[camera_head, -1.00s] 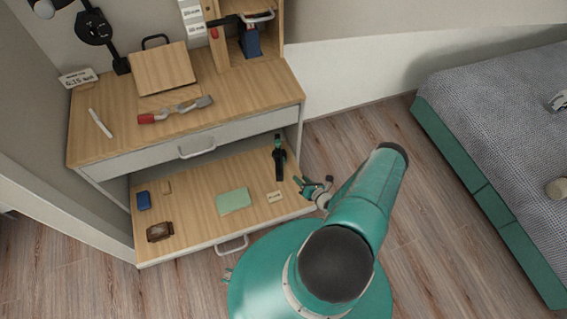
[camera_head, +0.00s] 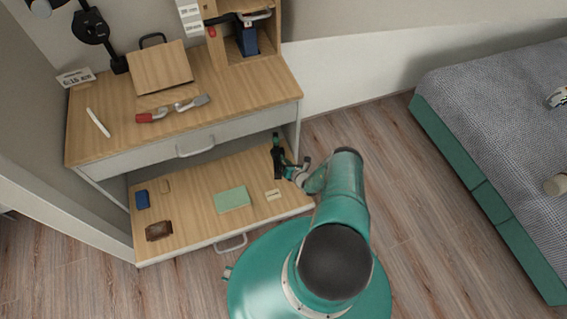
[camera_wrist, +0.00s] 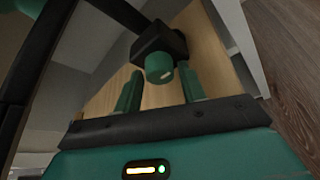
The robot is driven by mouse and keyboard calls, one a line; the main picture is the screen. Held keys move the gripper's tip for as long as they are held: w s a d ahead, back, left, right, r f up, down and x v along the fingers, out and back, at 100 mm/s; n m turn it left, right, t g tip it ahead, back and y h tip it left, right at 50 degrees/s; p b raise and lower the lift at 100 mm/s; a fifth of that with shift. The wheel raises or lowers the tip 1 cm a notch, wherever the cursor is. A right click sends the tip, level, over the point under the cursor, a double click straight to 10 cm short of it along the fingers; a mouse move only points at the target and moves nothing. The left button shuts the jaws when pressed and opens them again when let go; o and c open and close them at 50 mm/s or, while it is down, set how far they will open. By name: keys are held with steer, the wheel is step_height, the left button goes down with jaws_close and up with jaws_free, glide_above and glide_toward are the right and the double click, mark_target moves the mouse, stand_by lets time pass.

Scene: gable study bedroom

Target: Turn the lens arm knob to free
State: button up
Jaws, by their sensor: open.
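The lens arm knob, a short green cylinder (camera_wrist: 159,68), sticks out of a black block (camera_wrist: 160,42) in the wrist view. The black upright lens arm (camera_head: 277,157) stands at the right end of the open lower drawer. My gripper (camera_wrist: 160,84) is open, with one green finger on each side of the knob's line. The fingertips are close to the knob, and I cannot tell whether they touch it. In the head view my gripper (camera_head: 289,170) is right beside the lens arm and partly hides it. The knob's marking is not readable.
The pulled-out drawer (camera_head: 190,230) also holds a green pad (camera_head: 232,199), a blue box (camera_head: 142,199), a brown item (camera_head: 159,231) and a small pale tag (camera_head: 273,195). The desk top (camera_head: 240,95) overhangs the drawer's back. Floor is clear toward the bed (camera_head: 500,120).

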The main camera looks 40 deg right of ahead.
steer(key=c, duration=0.7)
steer(key=n+h, duration=0.1)
steer(key=n+g+h, duration=0.1)
steer(key=n, duration=0.1)
steer(key=shift+w+a+r, duration=0.1)
steer(key=shift+a, duration=0.1)
steer(key=shift+a+n+g+h, duration=0.1)
steer(key=shift+n+g+h, duration=0.2)
steer(key=shift+n+h, duration=0.9)
steer(key=shift+n, duration=0.3)
steer(key=o, duration=0.7)
